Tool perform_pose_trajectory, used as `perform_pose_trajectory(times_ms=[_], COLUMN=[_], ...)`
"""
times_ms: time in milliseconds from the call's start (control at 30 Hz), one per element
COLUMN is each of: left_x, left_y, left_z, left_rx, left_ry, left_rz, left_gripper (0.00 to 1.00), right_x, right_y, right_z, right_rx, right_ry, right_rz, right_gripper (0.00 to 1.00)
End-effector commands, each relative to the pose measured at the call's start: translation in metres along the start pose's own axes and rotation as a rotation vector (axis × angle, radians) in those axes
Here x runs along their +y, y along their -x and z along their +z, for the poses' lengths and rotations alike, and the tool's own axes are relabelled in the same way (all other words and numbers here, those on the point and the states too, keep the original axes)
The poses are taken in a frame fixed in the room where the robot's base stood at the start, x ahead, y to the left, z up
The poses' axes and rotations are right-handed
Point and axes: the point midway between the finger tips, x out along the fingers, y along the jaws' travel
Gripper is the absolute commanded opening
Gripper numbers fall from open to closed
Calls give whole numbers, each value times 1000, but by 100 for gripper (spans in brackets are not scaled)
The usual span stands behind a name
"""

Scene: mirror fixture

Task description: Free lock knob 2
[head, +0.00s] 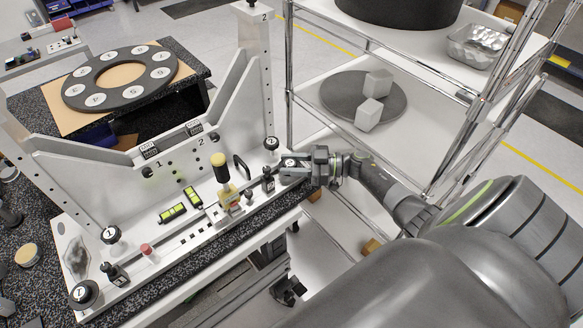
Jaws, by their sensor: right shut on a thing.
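The mirror fixture (190,190) is a white frame with a front ledge, with two uprights and the numbers 1 and 2 on it. At the right end of its ledge is a dark round knob with a pale top, which I take as lock knob 2 (289,163). My right gripper (292,172) reaches it from the right and is shut on it; the fingers hide part of the knob. A similar dark knob (84,293) sits at the left end of the ledge. My left gripper is not in view.
A yellow-topped handle (219,163) stands mid-ledge, left of my right gripper. Smaller numbered knobs (111,234) (270,143) stand by the uprights. A chrome shelf rack (290,60) with grey blocks (368,114) rises close behind my right arm.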

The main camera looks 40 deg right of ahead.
Motion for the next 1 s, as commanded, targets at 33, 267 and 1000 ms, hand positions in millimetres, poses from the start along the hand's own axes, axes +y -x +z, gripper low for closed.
perform_pose_trajectory(times_ms=[33,267,1000], left_x=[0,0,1], left_y=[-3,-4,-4], left_z=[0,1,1], left_rx=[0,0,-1], left_ry=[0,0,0], left_rz=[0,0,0], left_gripper=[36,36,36], right_x=[1,1,0], right_y=[-1,-1,0], right_z=[-1,-2,-1], right_rx=[4,3,0], right_ry=[4,1,0], right_rz=[-8,-24,-23], right_gripper=[13,13,57])
